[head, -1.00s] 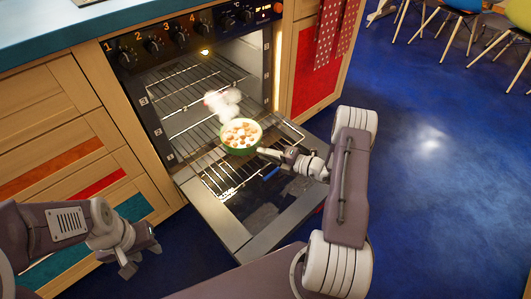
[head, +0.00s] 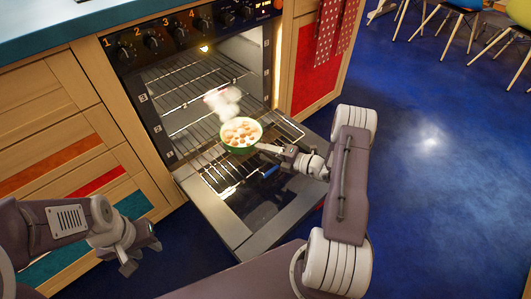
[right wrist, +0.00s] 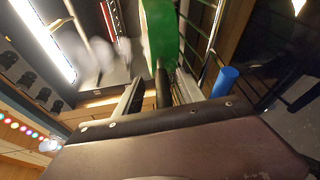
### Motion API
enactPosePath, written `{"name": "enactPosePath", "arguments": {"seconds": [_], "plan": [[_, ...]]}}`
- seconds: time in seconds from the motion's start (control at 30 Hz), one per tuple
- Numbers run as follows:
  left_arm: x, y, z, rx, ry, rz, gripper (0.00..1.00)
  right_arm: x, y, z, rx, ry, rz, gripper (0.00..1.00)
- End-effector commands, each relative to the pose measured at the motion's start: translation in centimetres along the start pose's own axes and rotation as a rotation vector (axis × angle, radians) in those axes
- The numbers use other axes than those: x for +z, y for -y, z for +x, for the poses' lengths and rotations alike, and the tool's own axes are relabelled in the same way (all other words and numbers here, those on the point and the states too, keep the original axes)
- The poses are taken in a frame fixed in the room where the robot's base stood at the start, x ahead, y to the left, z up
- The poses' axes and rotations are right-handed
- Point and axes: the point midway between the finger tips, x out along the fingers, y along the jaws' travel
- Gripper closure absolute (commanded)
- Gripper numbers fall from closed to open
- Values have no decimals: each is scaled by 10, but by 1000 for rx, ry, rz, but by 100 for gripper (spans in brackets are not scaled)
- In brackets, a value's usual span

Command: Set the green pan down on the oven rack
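The green pan (head: 241,148), with round pale-brown food in it and steam above, sits level on the pulled-out oven rack (head: 218,174). Its handle points right toward my right gripper (head: 277,152). In the right wrist view the pan's green side (right wrist: 160,35) is beyond the fingers, and its dark handle (right wrist: 162,88) lies between them. A gap shows between the left finger and the handle, so my right gripper (right wrist: 160,92) looks open around it. My left gripper (head: 140,258) hangs empty at the lower left, away from the oven; its opening is unclear.
The oven door (head: 220,215) is folded down below the rack. Another rack (head: 185,80) is higher inside the lit oven. A blue cylinder (head: 270,171) is at the rack's front, near my right gripper; it also shows in the right wrist view (right wrist: 225,80).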

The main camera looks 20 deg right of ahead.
Motion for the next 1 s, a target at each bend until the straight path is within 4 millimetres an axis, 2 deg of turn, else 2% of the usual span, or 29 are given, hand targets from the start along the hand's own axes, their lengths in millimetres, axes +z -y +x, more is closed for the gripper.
{"name": "enactPosePath", "arguments": {"seconds": [0.27, 0.37, 0.5, 0.7, 0.83, 1.0], "plan": [[0, 0, -2, 0, 0, 0, 64, -1, 2, -2, -9, -1, 7, 55], [-1, 0, -13, 0, 0, 0, 64, 0, -2, -16, -8, 2, 7, 55], [-4, -1, -34, 0, 0, 0, 64, 1, -5, -49, -6, 5, 7, 55], [-5, -1, -48, 0, 0, 0, 64, 1, -2, -83, -4, 3, 4, 55], [-5, -1, -49, 0, 0, 0, 64, 0, 0, -91, -3, 1, 2, 55], [-5, -1, -48, 0, 0, 0, 64, 0, 1, -91, -2, -1, 2, 55]]}}
